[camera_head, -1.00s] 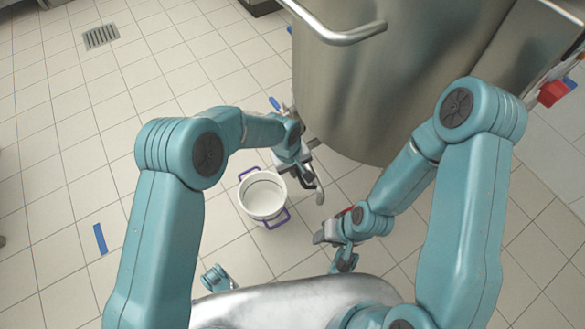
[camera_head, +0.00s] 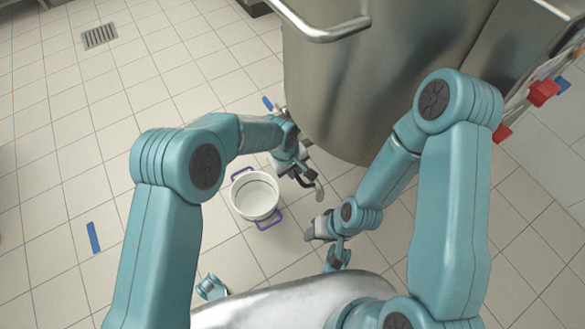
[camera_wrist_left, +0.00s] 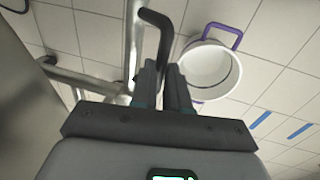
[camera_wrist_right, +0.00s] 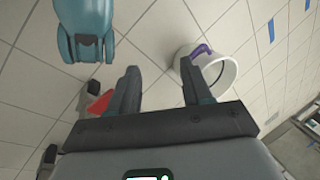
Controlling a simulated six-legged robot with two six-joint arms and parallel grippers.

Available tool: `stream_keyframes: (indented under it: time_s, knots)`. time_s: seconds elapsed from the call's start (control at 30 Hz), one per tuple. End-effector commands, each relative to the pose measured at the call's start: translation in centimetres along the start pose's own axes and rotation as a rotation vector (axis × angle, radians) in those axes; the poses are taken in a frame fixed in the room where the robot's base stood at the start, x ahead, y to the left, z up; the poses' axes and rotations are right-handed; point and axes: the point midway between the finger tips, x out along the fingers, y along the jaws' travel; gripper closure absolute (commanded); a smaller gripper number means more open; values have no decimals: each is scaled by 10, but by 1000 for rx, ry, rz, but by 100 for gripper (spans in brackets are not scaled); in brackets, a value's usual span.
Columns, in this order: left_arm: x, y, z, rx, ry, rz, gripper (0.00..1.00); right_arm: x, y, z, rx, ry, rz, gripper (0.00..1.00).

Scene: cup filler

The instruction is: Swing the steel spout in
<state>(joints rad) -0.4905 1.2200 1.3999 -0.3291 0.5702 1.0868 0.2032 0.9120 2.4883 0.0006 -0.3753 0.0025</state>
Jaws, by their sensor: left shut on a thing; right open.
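The steel spout (camera_wrist_left: 132,45) is a bare metal pipe running past my left gripper in the left wrist view. Its grey end (camera_head: 319,191) hangs to the right of the white bucket (camera_head: 255,196), apart from it. My left gripper (camera_wrist_left: 164,68) is shut on the spout's bent black handle (camera_wrist_left: 158,22); it also shows in the head view (camera_head: 303,172). The bucket has purple handles, stands on the floor and also shows in the left wrist view (camera_wrist_left: 210,72). My right gripper (camera_wrist_right: 158,75) is open and empty, low and right of the bucket.
A big steel vat (camera_head: 375,75) fills the back right, with a tubular bar (camera_head: 320,30) on it. Red tags (camera_head: 543,92) are at the far right. Blue tape (camera_head: 93,237) and a floor drain (camera_head: 99,36) lie on clear tiles at the left.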

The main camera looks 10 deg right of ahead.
Motion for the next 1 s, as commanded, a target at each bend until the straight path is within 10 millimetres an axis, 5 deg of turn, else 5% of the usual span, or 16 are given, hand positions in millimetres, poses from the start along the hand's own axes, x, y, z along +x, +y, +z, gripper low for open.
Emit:
stream_keyframes:
  time_s: [0.3, 0.4, 0.77, 1.0]
  knots:
    - [-1, 3, 0, -8, 3, 8, 100, 0, 0, 0, 0, 0, 0, 51]
    - [-1, 3, 0, -8, 3, 8, 60, 0, 0, 0, 0, 0, 0, 51]
    - [-6, 2, 0, -6, 2, 4, 60, -3, -1, 1, 1, -4, 0, 51]
    - [-58, 3, 0, -6, 4, 6, 60, -24, -9, 10, 4, -36, 1, 51]
